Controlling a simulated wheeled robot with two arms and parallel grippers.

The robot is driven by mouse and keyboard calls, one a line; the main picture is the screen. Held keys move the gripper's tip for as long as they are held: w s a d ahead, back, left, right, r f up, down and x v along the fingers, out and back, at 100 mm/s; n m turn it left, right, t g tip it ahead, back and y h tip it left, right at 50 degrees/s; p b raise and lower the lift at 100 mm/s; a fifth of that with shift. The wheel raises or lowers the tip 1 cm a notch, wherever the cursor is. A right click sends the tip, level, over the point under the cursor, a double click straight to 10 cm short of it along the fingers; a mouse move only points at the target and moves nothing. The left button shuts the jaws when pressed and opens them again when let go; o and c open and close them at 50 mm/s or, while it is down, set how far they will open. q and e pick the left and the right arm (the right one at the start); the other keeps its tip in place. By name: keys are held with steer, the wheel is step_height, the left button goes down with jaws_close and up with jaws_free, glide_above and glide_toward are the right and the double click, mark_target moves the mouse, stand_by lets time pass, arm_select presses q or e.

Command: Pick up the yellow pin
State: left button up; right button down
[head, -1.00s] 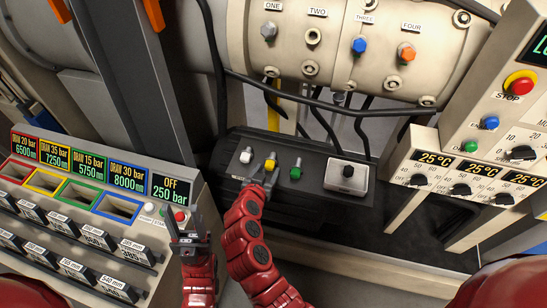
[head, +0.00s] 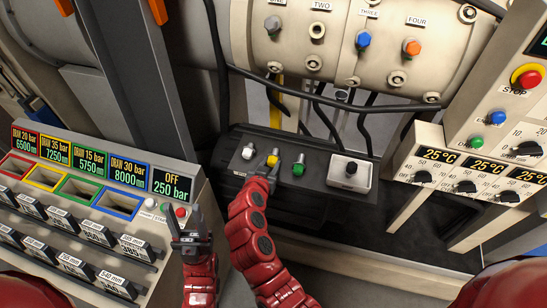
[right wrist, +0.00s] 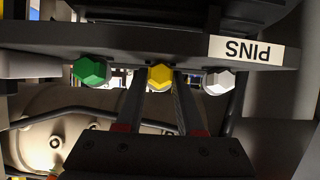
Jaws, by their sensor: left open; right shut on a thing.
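The yellow pin (head: 272,159) stands in the dark pin block (head: 228,168), between a white pin (head: 248,151) and a green pin (head: 298,169). My right gripper (head: 268,165) is shut on the yellow pin. In the right wrist view the yellow pin head (right wrist: 160,77) shows between the two finger tips, with the green pin (right wrist: 90,70) to the left and the white pin (right wrist: 218,81) to the right. The lower part of the yellow pin is hidden. My left gripper (head: 189,237) is open and empty, in front of the left console.
A grey box with a black knob (head: 350,169) sits right of the green pin. The left console (head: 100,180) has coloured slots and screens. A pale drum (head: 340,60) with numbered sockets is behind. The control panel (head: 480,175) stands at right. Cables hang behind the block.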

steer(key=shift+r, duration=0.2)
stand_by(0.4)
steer(key=shift+r, duration=0.5)
steer(key=shift+r, duration=0.1)
step_height(320, 180, up, 6)
steer(key=p, duration=0.2)
steer(key=shift+r, duration=0.2)
stand_by(0.4)
